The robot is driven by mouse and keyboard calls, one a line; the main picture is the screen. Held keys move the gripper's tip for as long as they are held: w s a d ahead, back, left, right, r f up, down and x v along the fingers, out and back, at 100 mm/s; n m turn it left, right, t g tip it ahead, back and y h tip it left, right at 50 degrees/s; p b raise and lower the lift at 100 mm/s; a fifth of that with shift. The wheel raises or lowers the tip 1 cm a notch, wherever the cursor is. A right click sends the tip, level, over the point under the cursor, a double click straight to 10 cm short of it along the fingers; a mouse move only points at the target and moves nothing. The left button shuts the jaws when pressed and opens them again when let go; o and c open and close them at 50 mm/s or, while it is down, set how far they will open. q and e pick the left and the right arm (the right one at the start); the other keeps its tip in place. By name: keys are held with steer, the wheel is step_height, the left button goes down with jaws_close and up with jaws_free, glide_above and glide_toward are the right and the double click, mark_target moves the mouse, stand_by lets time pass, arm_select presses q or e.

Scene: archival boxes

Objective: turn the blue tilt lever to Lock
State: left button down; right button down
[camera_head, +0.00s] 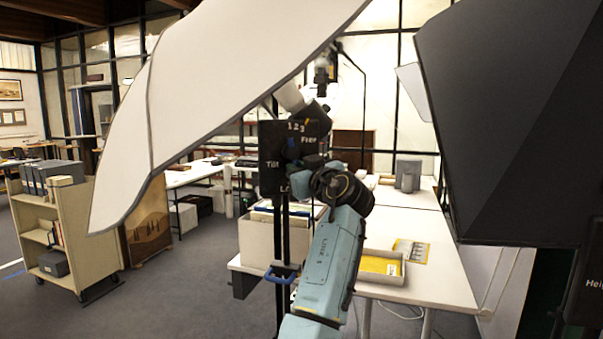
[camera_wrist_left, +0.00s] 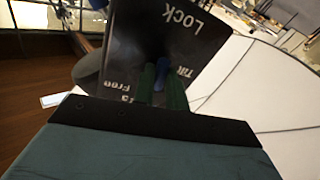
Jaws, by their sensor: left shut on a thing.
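The wrist view shows the panel upside down, with Lock at the top and Free at the lower left. In the head view my left gripper (camera_head: 301,167) covers much of the lever. Its exact angle is hard to tell. My right gripper is not in view.
The white softbox (camera_head: 215,85) fills the upper left and a black softbox (camera_head: 520,120) the right. A blue handle (camera_head: 281,274) is on the stand below the panel. Behind are a white table (camera_head: 430,270) with a yellow-filled tray and a book cart (camera_head: 90,235).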

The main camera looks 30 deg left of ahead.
arm_select(q)
steer(key=shift+s+a+m, duration=0.15)
steer(key=shift+m, duration=0.45)
steer(key=shift+s+a+m, duration=0.1)
steer(key=shift+m, duration=0.5)
steer(key=c, duration=1.4)
jaws_free()
steer(key=shift+c, duration=0.2)
steer(key=shift+f+b, duration=0.1)
steer(key=shift+b, duration=0.2)
steer(key=b+v, duration=0.3)
steer(key=v, duration=1)
steer(key=shift+s+f, duration=0.25)
